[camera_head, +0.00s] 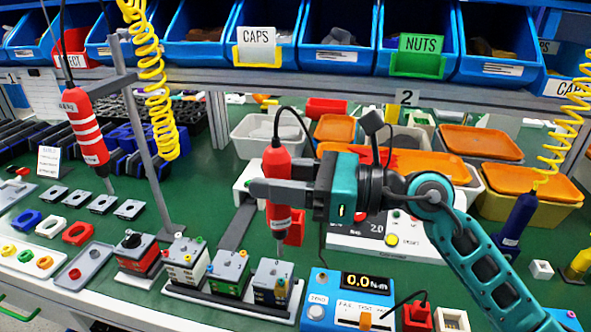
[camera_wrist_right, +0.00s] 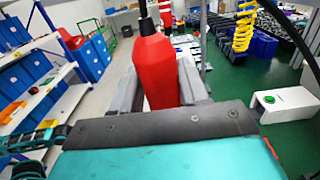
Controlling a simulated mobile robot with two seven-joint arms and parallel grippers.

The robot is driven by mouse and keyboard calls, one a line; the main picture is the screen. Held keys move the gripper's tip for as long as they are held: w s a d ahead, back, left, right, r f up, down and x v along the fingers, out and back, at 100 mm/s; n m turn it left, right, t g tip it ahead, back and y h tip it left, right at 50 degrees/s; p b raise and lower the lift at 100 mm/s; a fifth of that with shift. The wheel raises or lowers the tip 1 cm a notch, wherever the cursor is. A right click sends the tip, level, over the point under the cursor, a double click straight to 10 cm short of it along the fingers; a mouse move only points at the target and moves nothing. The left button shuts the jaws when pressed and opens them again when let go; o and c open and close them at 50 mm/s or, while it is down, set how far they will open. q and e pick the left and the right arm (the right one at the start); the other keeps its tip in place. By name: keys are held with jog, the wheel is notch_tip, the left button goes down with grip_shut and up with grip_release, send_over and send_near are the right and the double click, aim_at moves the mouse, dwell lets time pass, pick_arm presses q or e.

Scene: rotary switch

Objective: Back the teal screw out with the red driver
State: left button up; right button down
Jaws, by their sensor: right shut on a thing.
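My right gripper (camera_head: 268,190) is shut on the red driver (camera_head: 278,165) and holds it upright, with its bit pointing down. The red driver also fills the middle of the right wrist view (camera_wrist_right: 158,70), between the two fingers. I cannot tell whether the bit touches anything. The block tops carry small coloured screws, too small here for me to single out the teal one. My left gripper is out of view.
A second red driver (camera_head: 85,128) hangs from a stand at the left. A blue torque tester (camera_head: 318,300) reading 0.0 stands just right of the blocks. A green-sided block (camera_head: 230,275) sits close on the left. Bins (camera_head: 270,135) stand behind.

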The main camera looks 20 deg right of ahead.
aim_at(290, 210)
jog(key=shift+s+a, duration=0.1)
jog(key=shift+s, duration=0.25)
jog(key=shift+f+b, duration=0.55)
jog(key=shift+f, duration=0.05)
notch_tip(290, 210, down, 3)
jog(key=shift+r+b, duration=0.2)
jog(key=shift+b, duration=0.95)
jog(key=shift+f+b, duration=0.4)
jog(key=shift+f, duration=0.1)
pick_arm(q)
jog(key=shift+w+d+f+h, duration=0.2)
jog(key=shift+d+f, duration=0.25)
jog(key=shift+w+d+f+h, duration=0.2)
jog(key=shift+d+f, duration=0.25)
pick_arm(e)
jog(key=c, duration=1.1)
grip_release()
jog(key=shift+c, duration=0.2)
grip_shut()
